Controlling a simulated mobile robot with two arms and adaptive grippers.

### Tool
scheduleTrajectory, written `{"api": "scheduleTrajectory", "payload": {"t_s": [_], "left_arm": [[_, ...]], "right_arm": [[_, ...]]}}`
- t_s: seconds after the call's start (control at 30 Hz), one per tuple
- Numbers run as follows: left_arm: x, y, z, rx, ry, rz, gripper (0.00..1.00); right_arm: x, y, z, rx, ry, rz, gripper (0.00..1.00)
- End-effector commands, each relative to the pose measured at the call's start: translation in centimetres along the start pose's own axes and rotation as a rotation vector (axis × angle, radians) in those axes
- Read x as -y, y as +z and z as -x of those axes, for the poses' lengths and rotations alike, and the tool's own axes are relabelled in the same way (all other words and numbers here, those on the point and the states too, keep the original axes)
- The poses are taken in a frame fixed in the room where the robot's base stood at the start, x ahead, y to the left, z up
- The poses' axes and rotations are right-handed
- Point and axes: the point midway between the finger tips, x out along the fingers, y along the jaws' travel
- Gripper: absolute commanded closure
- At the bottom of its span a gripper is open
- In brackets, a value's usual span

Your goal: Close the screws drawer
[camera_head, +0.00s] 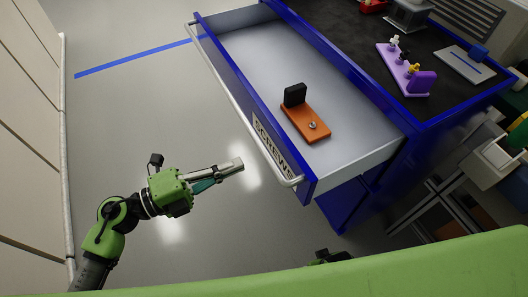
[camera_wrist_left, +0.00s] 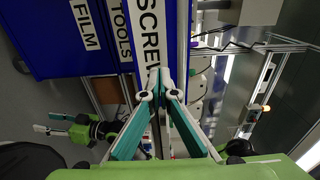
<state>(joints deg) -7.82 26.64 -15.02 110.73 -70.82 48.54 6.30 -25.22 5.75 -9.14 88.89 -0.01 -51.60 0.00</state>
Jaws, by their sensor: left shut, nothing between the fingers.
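The screws drawer (camera_head: 232,87) is pulled out of the blue cabinet, with its white inside showing. Its blue front carries a SCREWS label (camera_head: 272,145) and a long pale handle bar (camera_head: 240,107). My left gripper (camera_head: 240,164) is shut and empty, apart from the front, outside the drawer near the label end. In the left wrist view its fingertips (camera_wrist_left: 154,75) meet below the SCREWS label (camera_wrist_left: 150,35). My right gripper (camera_wrist_left: 48,123) shows small at the left of that view, with its fingers apart.
An orange block with a black upright part (camera_head: 306,122) lies in the drawer. The cabinet top (camera_head: 350,35) holds a purple stand (camera_head: 405,70) and a grey plate (camera_head: 458,66). FILM (camera_wrist_left: 85,25) and TOOLS (camera_wrist_left: 122,30) labels mark neighbouring fronts. Bare floor (camera_head: 150,110) lies before the drawer.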

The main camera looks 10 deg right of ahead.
Motion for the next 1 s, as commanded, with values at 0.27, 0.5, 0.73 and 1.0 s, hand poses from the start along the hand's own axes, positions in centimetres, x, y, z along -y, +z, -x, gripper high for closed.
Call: {"api": "scheduleTrajectory", "payload": {"t_s": [0.27,0.5,0.73,1.0], "left_arm": [[0.1,0.1,-5.6,0.000,-0.002,-0.001,1.00],[0.0,0.0,-7.8,0.000,0.001,-0.001,1.00],[-0.1,0.0,-8.1,0.000,0.002,-0.001,1.00],[-0.1,0.1,-8.2,-0.001,0.002,0.000,1.00]], "right_arm": [[0.0,0.5,-0.5,0.004,0.000,0.001,0.60],[0.0,0.5,-0.5,0.004,0.000,0.001,0.60],[0.0,0.5,-0.5,0.004,0.000,0.001,0.60],[0.0,0.2,-0.3,0.000,0.000,0.001,0.60]]}}
